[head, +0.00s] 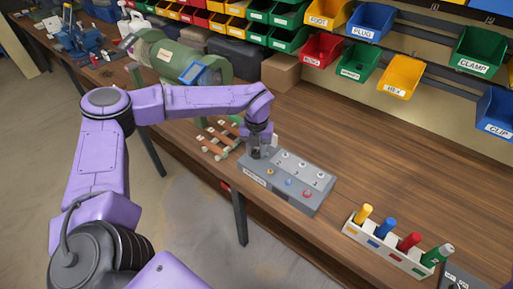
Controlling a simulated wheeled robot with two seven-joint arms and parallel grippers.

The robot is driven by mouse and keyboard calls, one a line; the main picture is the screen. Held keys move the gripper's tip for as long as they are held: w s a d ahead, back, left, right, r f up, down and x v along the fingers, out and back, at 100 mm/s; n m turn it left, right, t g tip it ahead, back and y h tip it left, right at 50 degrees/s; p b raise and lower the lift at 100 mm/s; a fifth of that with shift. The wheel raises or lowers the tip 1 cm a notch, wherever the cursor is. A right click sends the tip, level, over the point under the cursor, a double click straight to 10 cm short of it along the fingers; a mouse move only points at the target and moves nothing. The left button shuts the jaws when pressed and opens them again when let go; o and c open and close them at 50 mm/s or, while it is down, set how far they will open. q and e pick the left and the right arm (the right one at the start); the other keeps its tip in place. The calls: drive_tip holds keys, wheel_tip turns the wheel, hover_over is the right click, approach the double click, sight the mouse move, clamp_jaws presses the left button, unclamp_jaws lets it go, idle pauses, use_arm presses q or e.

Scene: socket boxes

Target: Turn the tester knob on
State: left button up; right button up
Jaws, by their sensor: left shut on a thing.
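The tester (312,203) is a grey box on the wooden bench. Its top bears several white round fittings and a row of yellow, blue and red parts along the front. A label is on its front face. My left gripper (256,154) points down at the left end of the tester's top. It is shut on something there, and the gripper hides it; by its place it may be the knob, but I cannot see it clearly. My right gripper is not in view.
A white rack (384,250) with yellow, blue, red and green handles stands to the right. A wooden frame (219,138) lies just left of the tester. A green machine (170,58) and cardboard box (281,73) stand behind. Labelled bins line the wall.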

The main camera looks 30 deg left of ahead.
sight(257, 152)
use_arm(q)
drive_tip(key=m+p, duration=0.1)
drive_tip(key=m, duration=0.3)
drive_tip(key=shift+r+m+p, duration=0.15)
drive_tip(key=shift+m+p, duration=0.15)
drive_tip(key=shift+p, duration=0.05)
drive_tip(key=shift+m+p, duration=0.65)
drive_tip(key=shift+m, duration=1.55)
drive_tip(key=o, duration=1.1)
drive_tip(key=shift+c, duration=0.2)
wheel_tip(257, 152, up, 10)
drive_tip(key=b, duration=0.2)
drive_tip(key=shift+r, duration=0.15)
drive_tip(key=shift+d, duration=0.1)
